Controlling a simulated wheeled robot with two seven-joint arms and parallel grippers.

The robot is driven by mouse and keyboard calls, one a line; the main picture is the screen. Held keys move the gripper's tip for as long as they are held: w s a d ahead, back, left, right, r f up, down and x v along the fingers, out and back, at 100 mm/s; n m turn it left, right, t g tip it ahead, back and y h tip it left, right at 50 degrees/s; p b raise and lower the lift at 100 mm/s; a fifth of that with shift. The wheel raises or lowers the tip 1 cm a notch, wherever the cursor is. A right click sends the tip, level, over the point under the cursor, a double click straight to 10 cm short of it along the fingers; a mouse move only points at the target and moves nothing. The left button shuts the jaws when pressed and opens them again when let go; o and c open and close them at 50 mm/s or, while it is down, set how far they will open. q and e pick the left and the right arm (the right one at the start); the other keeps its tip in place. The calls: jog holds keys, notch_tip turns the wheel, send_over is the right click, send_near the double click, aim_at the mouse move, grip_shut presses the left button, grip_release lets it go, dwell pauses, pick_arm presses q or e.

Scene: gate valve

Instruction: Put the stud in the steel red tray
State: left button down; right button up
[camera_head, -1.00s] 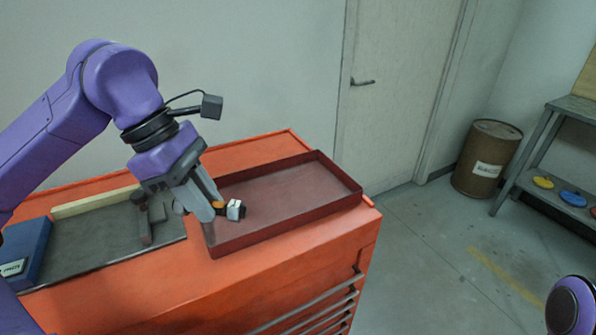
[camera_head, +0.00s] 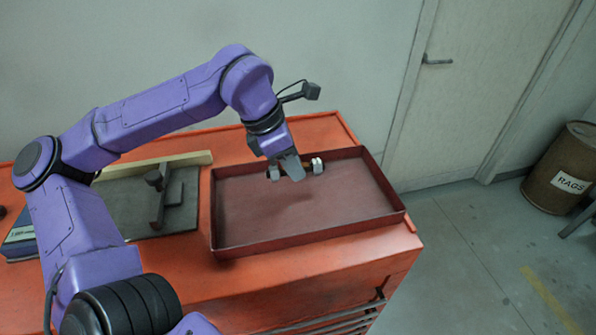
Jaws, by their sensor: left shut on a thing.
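The steel red tray (camera_head: 310,243) is a shallow, dark red, rectangular tray on top of the orange cabinet. My left gripper (camera_head: 293,176) is over the back part of the tray, pointing down. It is shut on the stud (camera_head: 317,165), a short piece lying roughly crosswise in the jaws. The fingers hide the stud's middle. The stud appears above the tray floor, but its exact height is hard to tell. My right gripper is not in view.
The orange cabinet top (camera_head: 330,128) carries a dark grey mat (camera_head: 180,215) with a dark upright bracket-like part (camera_head: 158,195), left of the tray. A pale wooden strip (camera_head: 180,163) lies behind it. A blue box (camera_head: 20,240) is at far left. The tray floor is otherwise clear.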

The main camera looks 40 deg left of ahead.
aim_at(295, 190)
pick_arm(q)
jog(key=shift+w+f, duration=0.3)
jog(key=shift+w, duration=0.05)
jog(key=shift+s+d+f, duration=0.1)
jog(key=shift+s+f, duration=0.05)
jog(key=shift+f, duration=0.5)
jog(key=shift+s+f, duration=0.15)
jog(key=shift+f, duration=0.85)
jog(key=shift+w+f, duration=0.2)
jog(key=shift+w, duration=0.1)
jog(key=shift+s, duration=0.1)
jog(key=c, duration=1)
grip_release()
jog(key=shift+f, duration=0.1)
jog(key=shift+c, duration=0.2)
